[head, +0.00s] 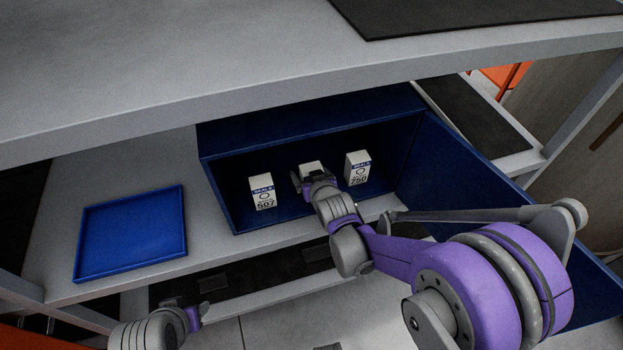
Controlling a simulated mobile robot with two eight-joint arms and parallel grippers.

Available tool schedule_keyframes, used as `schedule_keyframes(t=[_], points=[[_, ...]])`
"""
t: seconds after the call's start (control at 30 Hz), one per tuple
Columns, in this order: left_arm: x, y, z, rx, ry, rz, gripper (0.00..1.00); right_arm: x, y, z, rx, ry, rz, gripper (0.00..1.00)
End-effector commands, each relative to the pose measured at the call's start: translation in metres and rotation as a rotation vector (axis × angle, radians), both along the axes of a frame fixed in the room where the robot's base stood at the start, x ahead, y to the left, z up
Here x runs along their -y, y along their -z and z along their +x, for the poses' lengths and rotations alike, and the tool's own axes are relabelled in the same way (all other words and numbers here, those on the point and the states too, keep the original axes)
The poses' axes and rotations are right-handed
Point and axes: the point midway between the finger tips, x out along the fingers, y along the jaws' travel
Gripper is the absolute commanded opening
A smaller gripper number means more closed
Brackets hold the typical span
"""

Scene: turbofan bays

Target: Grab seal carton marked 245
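Three small white seal cartons with blue bands stand in a row inside an open blue cabinet (228,195) on the shelf.
A shallow blue tray (131,232) lies on the shelf left of the cabinet. A grey worktop (200,60) overhangs above. The cabinet's blue door (455,175) is open on the right, behind my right arm. Bare shelf lies between tray and cabinet.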

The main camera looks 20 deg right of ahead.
Motion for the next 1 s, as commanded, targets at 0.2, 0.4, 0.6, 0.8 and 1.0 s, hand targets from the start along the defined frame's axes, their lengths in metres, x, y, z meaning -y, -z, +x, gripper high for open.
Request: schedule_keyframes(t=[0.2,0.4,0.6,0.8,1.0], points=[[0.0,0.0,0.0,0.0,0.0,0.0,0.5,0.0,0.0,0.0,0.0,0.0,0.0,0.44],[0.0,0.0,0.0,0.0,0.0,0.0,0.5,0.0,0.0,0.0,0.0,0.0,0.0,0.12],[0.0,0.0,0.0,0.0,0.0,0.0,0.5,0.0,-0.001,0.0,0.0,0.0,0.0,0.12],[0.0,-0.003,0.001,0.001,0.0,0.0,0.5,0.0,-0.014,0.0,0.001,0.0,0.0,0.11],[0.0,-0.012,0.002,0.004,0.0,0.0,0.5,0.0,-0.052,0.0,0.001,0.0,0.0,0.11]])
